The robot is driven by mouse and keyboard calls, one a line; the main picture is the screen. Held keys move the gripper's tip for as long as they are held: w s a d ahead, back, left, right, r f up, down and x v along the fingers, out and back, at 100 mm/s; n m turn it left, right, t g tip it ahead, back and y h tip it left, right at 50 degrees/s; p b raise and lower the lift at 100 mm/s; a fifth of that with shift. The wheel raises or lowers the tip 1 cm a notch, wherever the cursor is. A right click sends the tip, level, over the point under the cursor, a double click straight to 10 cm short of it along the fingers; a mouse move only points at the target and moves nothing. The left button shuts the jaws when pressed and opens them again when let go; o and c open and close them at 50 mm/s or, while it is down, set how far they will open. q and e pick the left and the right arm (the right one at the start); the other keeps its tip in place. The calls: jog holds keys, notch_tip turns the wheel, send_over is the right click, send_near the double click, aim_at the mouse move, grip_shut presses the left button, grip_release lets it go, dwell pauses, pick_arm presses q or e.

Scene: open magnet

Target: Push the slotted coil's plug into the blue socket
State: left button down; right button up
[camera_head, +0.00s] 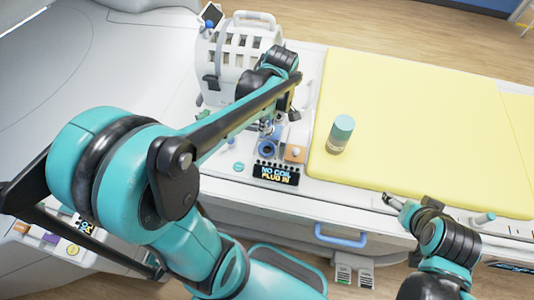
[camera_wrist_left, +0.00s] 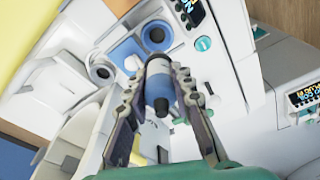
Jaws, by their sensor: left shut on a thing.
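The slotted coil (camera_head: 236,62), a white shell with rows of slots, stands at the back of the white table end. My left gripper (camera_head: 268,126) is shut on the plug, mostly hidden by my arm in the head view. In the left wrist view the plug (camera_wrist_left: 160,84) is a blue and grey cylinder between the two fingers (camera_wrist_left: 160,98). The blue socket (camera_head: 267,149) is just in front of the gripper; it also shows beyond the plug in the wrist view (camera_wrist_left: 157,36). The plug appears apart from it. My right gripper (camera_head: 390,199) is by the pad's front edge; its jaws are unclear.
A display (camera_head: 276,174) reading "NO COIL PLUG IN" is in front of the sockets. A teal-capped bottle (camera_head: 341,134) stands on the yellow pad (camera_head: 420,120), which is otherwise clear.

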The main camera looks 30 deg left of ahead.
pick_arm(q)
jog(key=shift+f+b, duration=2.5)
jog(key=shift+f, duration=1.15)
jog(key=shift+f+b, duration=1.35)
jog(key=shift+f, duration=0.4)
jog(key=c, duration=1.2)
grip_release()
jog(key=r, duration=0.4)
jog(key=d+r, duration=0.1)
jog(key=r, duration=0.7)
jog(key=shift+s+d, duration=0.15)
jog(key=shift+d, duration=0.25)
